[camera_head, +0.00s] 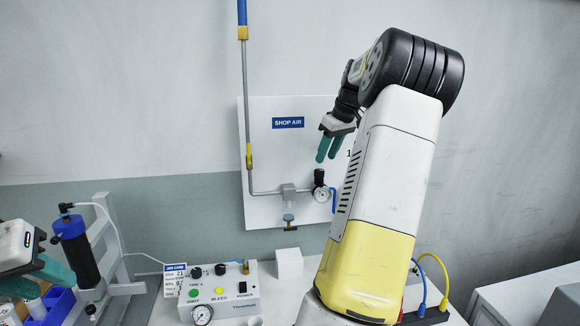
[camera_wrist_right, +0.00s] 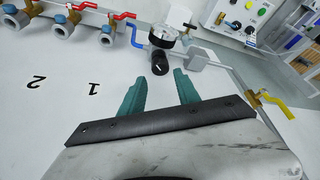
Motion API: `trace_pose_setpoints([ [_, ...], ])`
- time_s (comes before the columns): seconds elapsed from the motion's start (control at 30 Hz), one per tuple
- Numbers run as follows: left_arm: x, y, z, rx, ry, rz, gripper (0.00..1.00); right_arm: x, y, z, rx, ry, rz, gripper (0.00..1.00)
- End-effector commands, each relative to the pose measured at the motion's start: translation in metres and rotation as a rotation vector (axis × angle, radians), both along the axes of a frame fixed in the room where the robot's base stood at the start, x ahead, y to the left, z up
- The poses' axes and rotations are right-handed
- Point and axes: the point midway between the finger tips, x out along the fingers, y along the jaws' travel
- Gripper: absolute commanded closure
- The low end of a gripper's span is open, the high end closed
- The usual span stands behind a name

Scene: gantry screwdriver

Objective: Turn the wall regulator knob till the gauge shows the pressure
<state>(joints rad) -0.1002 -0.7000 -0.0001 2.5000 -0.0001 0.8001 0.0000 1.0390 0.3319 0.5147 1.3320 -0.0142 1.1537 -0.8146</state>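The regulator knob is a black cylinder on the wall panel; it shows in the head view (camera_head: 319,176) and in the right wrist view (camera_wrist_right: 160,63). The round white gauge (camera_head: 321,194) sits just below the knob; it also shows in the right wrist view (camera_wrist_right: 163,36). Its reading is too small to make out. My right gripper (camera_head: 329,149) is open and empty, with green fingers a short way above the knob. In the right wrist view its fingertips (camera_wrist_right: 161,78) are apart, with the knob beyond the gap. My left gripper (camera_head: 40,282) is at the lower left, partly cut off.
The white SHOP AIR panel (camera_head: 278,160) carries pipes and several valves with red handles (camera_wrist_right: 85,6), a blue handle (camera_wrist_right: 137,34) and a yellow handle (camera_wrist_right: 276,104). A control box (camera_head: 235,290) stands on the bench below. My right arm hides part of the panel.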

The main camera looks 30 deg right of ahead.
Motion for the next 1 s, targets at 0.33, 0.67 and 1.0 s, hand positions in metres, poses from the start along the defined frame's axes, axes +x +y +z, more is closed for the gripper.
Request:
trace_pose_setpoints([
  [0.33, 0.0, 0.0, 0.0, 0.0, 0.0, 0.0, 0.64, 0.018, 0.005, -0.047, 0.001, 0.002, 0.001, 0.61],
  [0.67, 0.0, 0.0, 0.0, 0.0, 0.0, 0.0, 0.64, 0.021, 0.005, -0.052, 0.0, 0.001, 0.0, 0.61],
  [1.0, 0.0, 0.0, 0.0, 0.0, 0.0, 0.0, 0.64, 0.021, 0.005, -0.052, 0.0, 0.001, 0.0, 1.0],
])
